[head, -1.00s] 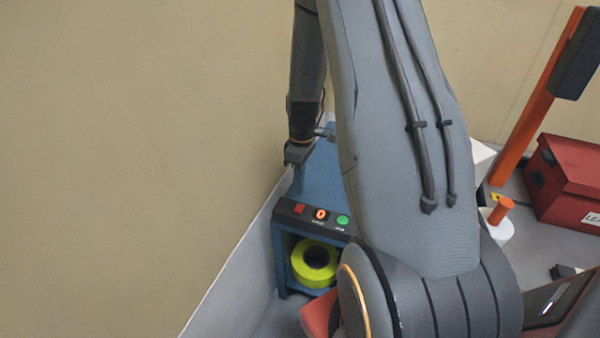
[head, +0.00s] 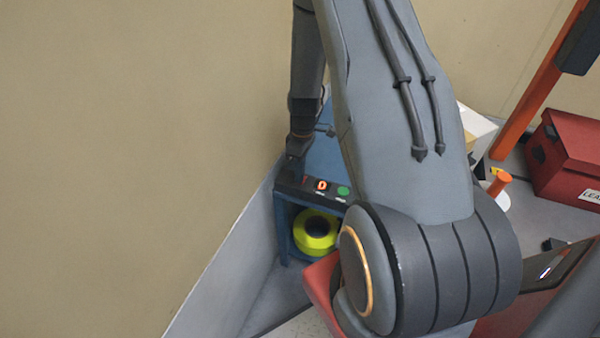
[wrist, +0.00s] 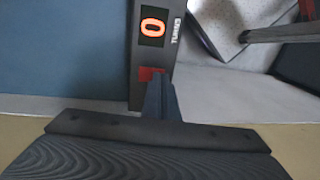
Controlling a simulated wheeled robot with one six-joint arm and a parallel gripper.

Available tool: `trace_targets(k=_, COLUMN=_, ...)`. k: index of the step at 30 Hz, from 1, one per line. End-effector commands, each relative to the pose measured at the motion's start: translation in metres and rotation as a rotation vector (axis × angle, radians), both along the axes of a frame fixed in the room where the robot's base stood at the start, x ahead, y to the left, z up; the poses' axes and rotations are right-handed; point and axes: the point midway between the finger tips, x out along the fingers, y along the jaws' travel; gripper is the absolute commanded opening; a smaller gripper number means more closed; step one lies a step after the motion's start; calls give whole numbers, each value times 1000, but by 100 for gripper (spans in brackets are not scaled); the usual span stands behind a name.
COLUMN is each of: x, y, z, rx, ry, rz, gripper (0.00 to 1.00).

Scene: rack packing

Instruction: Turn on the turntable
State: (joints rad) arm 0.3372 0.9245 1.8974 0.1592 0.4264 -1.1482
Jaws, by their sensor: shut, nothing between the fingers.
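The blue stand (head: 325,157) by the wall has a dark control panel (head: 331,196) along its front edge. The panel carries a green round button (head: 343,190) at its right, a lit display (head: 321,185) reading 0 in the middle, and a red square button at its left. My gripper (head: 297,176) points down at the panel's left end and mostly hides the red button. In the wrist view my shut, empty fingers (wrist: 160,98) are right at the red button (wrist: 150,73); I cannot tell whether they touch it. The display (wrist: 153,27) also shows 0 there. The turntable's top is hidden behind my arm.
A yellow-green roll (head: 316,230) sits on the shelf under the panel. The wall (head: 140,130) is close on the left. A red case (head: 565,160), an orange post (head: 535,85) and an orange-topped white bottle (head: 499,183) stand at the right.

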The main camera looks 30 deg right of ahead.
Motion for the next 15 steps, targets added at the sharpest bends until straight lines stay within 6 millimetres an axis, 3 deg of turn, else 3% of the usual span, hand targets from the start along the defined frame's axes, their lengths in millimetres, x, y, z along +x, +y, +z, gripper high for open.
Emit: trace_targets(k=15, x=2, y=-3, z=-3, rx=0, ry=0, rz=0, gripper=0)
